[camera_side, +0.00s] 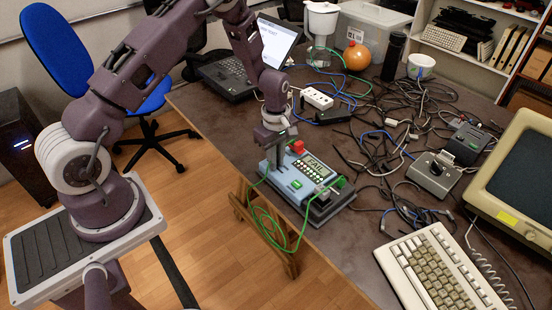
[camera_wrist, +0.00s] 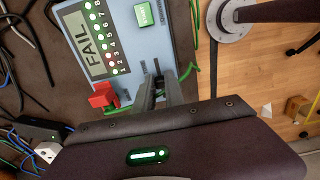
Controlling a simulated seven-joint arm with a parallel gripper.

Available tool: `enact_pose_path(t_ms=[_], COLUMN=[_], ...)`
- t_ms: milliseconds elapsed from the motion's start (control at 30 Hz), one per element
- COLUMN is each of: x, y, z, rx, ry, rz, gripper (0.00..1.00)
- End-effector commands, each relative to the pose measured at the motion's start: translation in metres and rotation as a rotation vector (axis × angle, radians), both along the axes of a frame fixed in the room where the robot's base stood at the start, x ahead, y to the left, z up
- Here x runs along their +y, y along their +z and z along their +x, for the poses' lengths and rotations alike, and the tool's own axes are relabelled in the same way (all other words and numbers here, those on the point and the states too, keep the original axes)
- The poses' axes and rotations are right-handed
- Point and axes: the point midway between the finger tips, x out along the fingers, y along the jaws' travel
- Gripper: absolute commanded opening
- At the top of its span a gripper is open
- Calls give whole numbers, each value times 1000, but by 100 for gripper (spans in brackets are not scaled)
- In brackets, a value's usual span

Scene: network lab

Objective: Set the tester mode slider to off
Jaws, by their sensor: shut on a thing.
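The cable tester (camera_side: 304,178) is a light blue-grey box on a dark base near the table's edge. Its display reads FAIL in the wrist view (camera_wrist: 84,42), beside lit number lights and a green button (camera_wrist: 143,14). My gripper (camera_side: 275,163) points down at the tester's left end; in the wrist view its fingers (camera_wrist: 158,88) are close together at the panel's lower edge. They are shut on the mode slider's small knob, which they mostly hide. The slider's markings and setting cannot be read.
A red part (camera_wrist: 103,96) stands on the tester close to my fingers. Green cable (camera_side: 266,226) hangs over the table's edge. Tangled black cables (camera_side: 385,140) cover the table's middle. A keyboard (camera_side: 437,268) lies in front; a laptop (camera_side: 228,77) stands behind.

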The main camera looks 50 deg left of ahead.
Motion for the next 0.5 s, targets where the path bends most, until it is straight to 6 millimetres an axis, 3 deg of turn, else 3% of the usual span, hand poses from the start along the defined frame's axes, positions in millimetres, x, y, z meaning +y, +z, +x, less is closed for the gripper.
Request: enact_pose_path(t_ms=[300,500], x=[30,31], y=[1,1], z=[1,1], rx=[-3,-3], ry=[3,2], rz=[0,3], gripper=[0,0])
